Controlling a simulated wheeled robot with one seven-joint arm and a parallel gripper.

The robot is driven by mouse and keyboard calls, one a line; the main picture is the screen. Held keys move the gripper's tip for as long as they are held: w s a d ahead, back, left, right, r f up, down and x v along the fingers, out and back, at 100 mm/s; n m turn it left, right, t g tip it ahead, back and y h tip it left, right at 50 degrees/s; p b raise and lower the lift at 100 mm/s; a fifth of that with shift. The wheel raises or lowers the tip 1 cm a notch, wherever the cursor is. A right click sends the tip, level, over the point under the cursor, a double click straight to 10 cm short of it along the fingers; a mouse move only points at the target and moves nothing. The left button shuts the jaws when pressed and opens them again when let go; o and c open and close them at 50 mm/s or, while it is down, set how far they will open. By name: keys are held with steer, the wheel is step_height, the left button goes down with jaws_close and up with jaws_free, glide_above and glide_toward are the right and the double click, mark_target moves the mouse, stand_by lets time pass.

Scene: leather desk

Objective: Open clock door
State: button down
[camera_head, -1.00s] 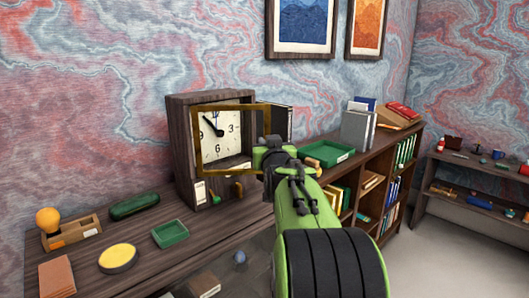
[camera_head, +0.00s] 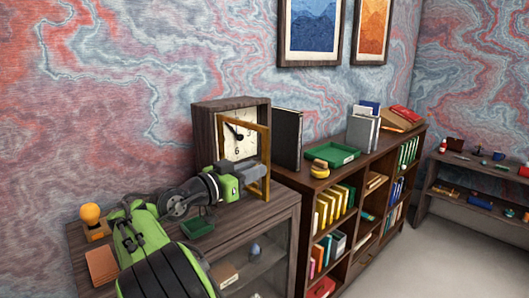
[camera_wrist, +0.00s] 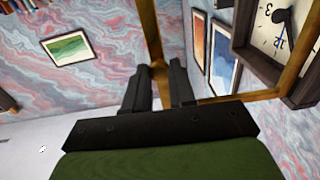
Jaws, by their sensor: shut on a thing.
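The clock (camera_head: 205,130) is a dark wooden case with a white dial, standing on the desk in the head view. Its brass-framed door (camera_head: 266,150) stands out from the case at a steep angle, so the frame looks narrow. My gripper (camera_head: 250,178) is at the door frame's outer edge, in front of the clock. In the wrist view my gripper (camera_wrist: 160,72) has its fingers on either side of the brass bar (camera_wrist: 152,35), shut on it. The clock (camera_wrist: 260,62) shows there at the upper right. The fingertips are partly hidden in the head view.
A dark upright folder (camera_head: 287,140) stands just right of the clock. A green tray (camera_head: 333,155) lies on the bookshelf farther right. My arm covers much of the desk's left part, where a yellow bulb on a wooden base (camera_head: 91,215) stands. The floor at the right is clear.

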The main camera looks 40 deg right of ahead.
steer(key=shift+w+a+m+g+p, duration=0.2)
steer(key=shift+a+m+g+p, duration=0.4)
steer(key=shift+p, duration=0.55)
steer(key=shift+w+a+m+g+p, duration=0.25)
steer(key=shift+a+g+p, duration=0.55)
steer(key=shift+p, duration=0.35)
steer(key=shift+w+a+m+g+p, duration=0.15)
steer(key=shift+a+m+g+p, duration=0.4)
steer(key=shift+p, duration=0.6)
steer(key=shift+a, duration=0.2)
steer(key=c, duration=1)
jaws_free()
steer(key=shift+o, duration=0.2)
